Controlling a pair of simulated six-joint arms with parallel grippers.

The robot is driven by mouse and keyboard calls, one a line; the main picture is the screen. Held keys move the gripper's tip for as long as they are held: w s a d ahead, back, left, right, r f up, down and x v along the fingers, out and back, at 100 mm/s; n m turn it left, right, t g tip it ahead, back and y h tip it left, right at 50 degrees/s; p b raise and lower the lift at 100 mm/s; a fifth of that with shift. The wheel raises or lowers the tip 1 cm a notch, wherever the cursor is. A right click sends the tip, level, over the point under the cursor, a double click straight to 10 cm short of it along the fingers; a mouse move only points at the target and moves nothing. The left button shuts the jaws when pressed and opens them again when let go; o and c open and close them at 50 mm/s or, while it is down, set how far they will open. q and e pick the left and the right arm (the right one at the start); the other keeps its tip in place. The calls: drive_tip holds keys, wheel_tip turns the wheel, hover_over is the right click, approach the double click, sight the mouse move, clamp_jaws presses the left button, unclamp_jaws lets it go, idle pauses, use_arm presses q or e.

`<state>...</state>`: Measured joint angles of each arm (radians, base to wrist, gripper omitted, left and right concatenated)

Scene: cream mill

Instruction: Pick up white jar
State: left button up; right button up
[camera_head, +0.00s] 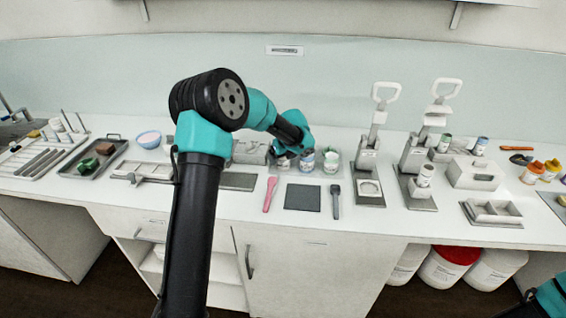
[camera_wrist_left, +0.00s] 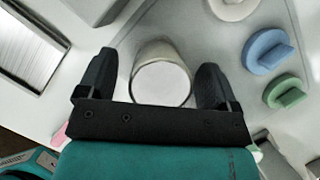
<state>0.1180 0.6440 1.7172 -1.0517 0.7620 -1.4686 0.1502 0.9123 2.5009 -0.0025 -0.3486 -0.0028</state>
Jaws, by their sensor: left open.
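In the left wrist view a white jar (camera_wrist_left: 162,78) with a pale round top stands between the two black fingers of my left gripper (camera_wrist_left: 157,66). The fingers are apart, with a narrow gap on each side of the jar. In the head view my left gripper (camera_head: 286,150) reaches down at a tray holding a few small jars (camera_head: 331,162), and it partly covers them. I cannot tell there which jar is between the fingers. Only a teal part of my right arm shows at the lower right corner; its gripper is out of view.
Blue (camera_wrist_left: 268,50) and green (camera_wrist_left: 285,92) round pieces lie right of the jar in the wrist view. A pink spatula (camera_head: 269,194), a dark square mat (camera_head: 302,197) and a dark spatula (camera_head: 335,200) lie in front. Lever presses (camera_head: 368,158) stand to the right.

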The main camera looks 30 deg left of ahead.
use_arm(q)
drive_tip(key=shift+a+f, duration=0.15)
drive_tip(key=shift+f, duration=0.15)
drive_tip(key=shift+c, duration=0.4)
drive_tip(key=c, duration=0.9)
